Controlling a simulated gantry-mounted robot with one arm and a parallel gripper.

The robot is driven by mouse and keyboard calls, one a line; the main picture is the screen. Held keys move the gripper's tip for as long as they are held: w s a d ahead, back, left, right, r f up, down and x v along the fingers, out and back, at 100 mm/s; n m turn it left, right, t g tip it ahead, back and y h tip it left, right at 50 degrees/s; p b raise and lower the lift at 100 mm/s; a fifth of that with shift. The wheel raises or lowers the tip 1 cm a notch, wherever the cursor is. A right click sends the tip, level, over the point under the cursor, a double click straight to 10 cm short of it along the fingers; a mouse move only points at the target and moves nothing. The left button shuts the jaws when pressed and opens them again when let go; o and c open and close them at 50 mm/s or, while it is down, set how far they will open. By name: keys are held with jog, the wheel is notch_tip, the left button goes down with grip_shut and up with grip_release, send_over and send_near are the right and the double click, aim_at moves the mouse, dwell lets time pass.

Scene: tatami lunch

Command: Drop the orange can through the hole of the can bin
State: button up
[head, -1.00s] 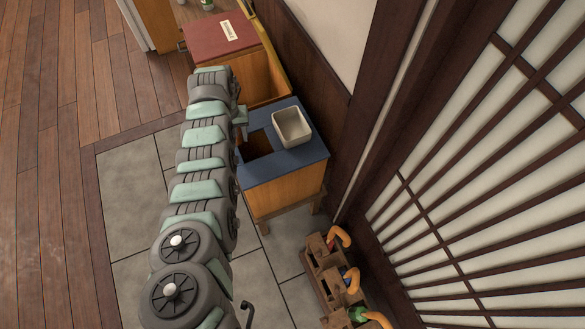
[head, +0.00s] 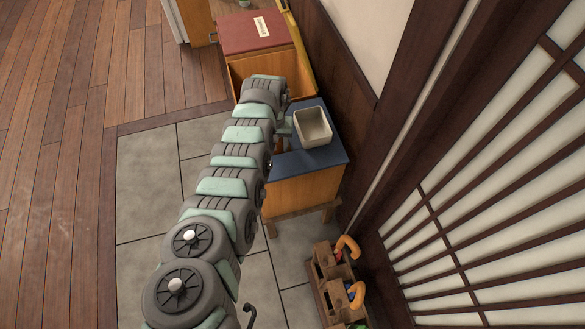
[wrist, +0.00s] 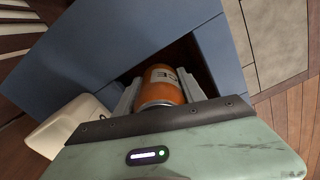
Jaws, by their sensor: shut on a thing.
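The orange can (wrist: 162,84) is held between the two pale fingers of my gripper (wrist: 160,88) in the wrist view. The dark square hole (wrist: 200,62) of the blue-topped bin shows behind and around the can. I cannot tell whether the can's end is above the rim or inside it. In the head view, my gripper (head: 284,130) is over the left part of the bin's blue top (head: 322,164). My arm hides the hole and the can there.
A cream square container (head: 313,125) stands on the blue top; it also shows in the wrist view (wrist: 62,128). A red-topped wooden box (head: 250,35) stands behind the bin. A wooden rack (head: 325,275) with orange curved handles is in front. Grey floor tiles at left are clear.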

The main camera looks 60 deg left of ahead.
jog(key=shift+f, duration=0.15)
jog(key=o, duration=1.4)
notch_tip(320, 180, up, 11)
jog(key=p, duration=0.3)
jog(key=shift+s+f, duration=0.1)
jog(key=shift+f, duration=0.05)
